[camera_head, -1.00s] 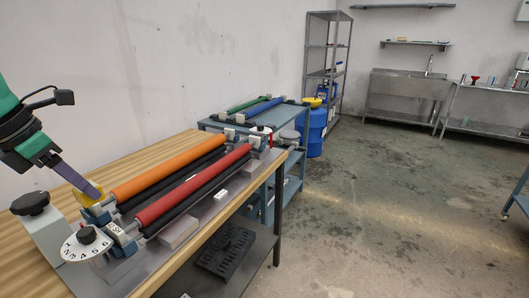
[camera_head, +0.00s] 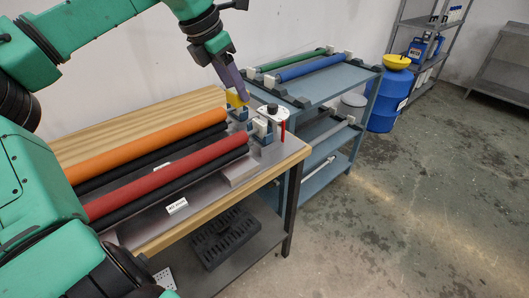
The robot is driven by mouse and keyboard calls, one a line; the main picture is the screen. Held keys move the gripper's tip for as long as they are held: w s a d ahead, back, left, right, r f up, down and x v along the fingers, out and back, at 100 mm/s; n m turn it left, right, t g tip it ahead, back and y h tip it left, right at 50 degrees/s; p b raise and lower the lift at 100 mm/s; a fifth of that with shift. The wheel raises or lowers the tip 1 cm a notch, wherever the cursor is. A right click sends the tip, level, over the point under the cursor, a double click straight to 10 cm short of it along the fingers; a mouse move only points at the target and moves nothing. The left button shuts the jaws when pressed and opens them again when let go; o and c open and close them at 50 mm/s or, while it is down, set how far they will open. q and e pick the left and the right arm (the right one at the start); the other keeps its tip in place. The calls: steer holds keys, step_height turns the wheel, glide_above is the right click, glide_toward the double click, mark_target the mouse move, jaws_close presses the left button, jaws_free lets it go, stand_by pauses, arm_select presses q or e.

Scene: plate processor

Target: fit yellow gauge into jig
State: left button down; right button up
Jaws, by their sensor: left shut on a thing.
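The yellow gauge (camera_head: 235,99) is in my left gripper (camera_head: 239,95), at the far end of the orange roller. The gripper points down and its purple fingers are shut on the gauge. Blue-and-white end blocks (camera_head: 240,114), which look like the jig's fittings, are just below and beside the gauge. The gauge's lower part is close to them, and I cannot tell whether it touches or sits in them. My right gripper is not in view.
The orange roller (camera_head: 150,142) and red roller (camera_head: 170,182) lie on the wooden-edged table. A dial post (camera_head: 272,113) stands right of the end blocks. A blue cart (camera_head: 335,82) with green and blue rollers is beyond. A blue drum (camera_head: 388,95) stands behind. Floor at right is clear.

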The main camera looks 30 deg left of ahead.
arm_select(q)
steer(key=f, duration=0.6)
steer(key=s+f, duration=0.1)
steer(key=f, duration=0.5)
steer(key=f+b, duration=0.1)
steer(key=f, duration=0.5)
steer(key=shift+s+a+f, duration=0.15)
steer(key=shift+f, duration=0.35)
steer(key=shift+f+b, duration=0.25)
steer(key=shift+b, duration=0.05)
steer(key=c, duration=0.6)
jaws_free()
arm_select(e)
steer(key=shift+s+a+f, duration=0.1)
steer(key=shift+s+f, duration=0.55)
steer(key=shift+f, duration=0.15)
